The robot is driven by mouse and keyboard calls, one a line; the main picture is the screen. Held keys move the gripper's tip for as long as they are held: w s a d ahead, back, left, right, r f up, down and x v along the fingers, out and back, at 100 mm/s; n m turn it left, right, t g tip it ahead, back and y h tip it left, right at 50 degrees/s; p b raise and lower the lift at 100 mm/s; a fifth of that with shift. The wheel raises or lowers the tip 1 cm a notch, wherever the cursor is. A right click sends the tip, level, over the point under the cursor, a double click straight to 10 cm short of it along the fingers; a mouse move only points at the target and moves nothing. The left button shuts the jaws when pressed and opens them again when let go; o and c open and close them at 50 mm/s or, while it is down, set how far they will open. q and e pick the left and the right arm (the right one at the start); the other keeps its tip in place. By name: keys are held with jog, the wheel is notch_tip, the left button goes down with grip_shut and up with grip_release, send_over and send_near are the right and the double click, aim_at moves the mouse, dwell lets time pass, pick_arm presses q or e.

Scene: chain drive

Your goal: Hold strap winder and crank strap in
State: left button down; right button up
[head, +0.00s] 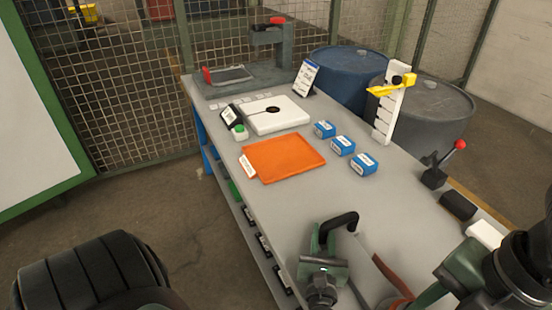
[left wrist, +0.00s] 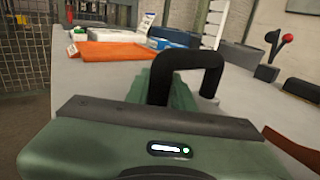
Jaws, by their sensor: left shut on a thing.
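The strap winder (head: 314,242) is a small green body at the near edge of the bench, with a black bent crank handle (head: 341,220) rising from it. In the left wrist view the winder (left wrist: 178,95) stands just beyond my gripper, its black handle (left wrist: 190,58) arching up. My left gripper (head: 320,262) is shut on the winder; its fingertips are mostly hidden. A reddish-brown strap (head: 391,275) lies to the right of the winder, its ends not clear.
An orange tray (head: 283,158), several blue boxes (head: 343,146) and a white unit (head: 278,115) lie farther along the bench. A red-knobbed lever (head: 434,177), a dark block (head: 458,206) and a white block (head: 487,233) line the right edge. Bare bench top lies between.

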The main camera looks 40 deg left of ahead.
jog(key=s+a+f+g+y, duration=0.2)
jog(key=s+a+y, duration=0.2)
jog(key=a, duration=0.3)
jog(key=s+a+f+g+y, duration=0.2)
jog(key=s+a+y, duration=0.15)
jog(key=a, duration=0.45)
jog(key=a+r+m+t+y, duration=0.4)
jog(key=a+r+m+y, duration=0.2)
jog(key=y, duration=0.5)
jog(key=shift+w+a+r+m+t, duration=0.15)
jog(key=shift+a+r+m+t, duration=0.2)
jog(key=shift+a+m, duration=0.6)
jog(key=shift+y, duration=0.35)
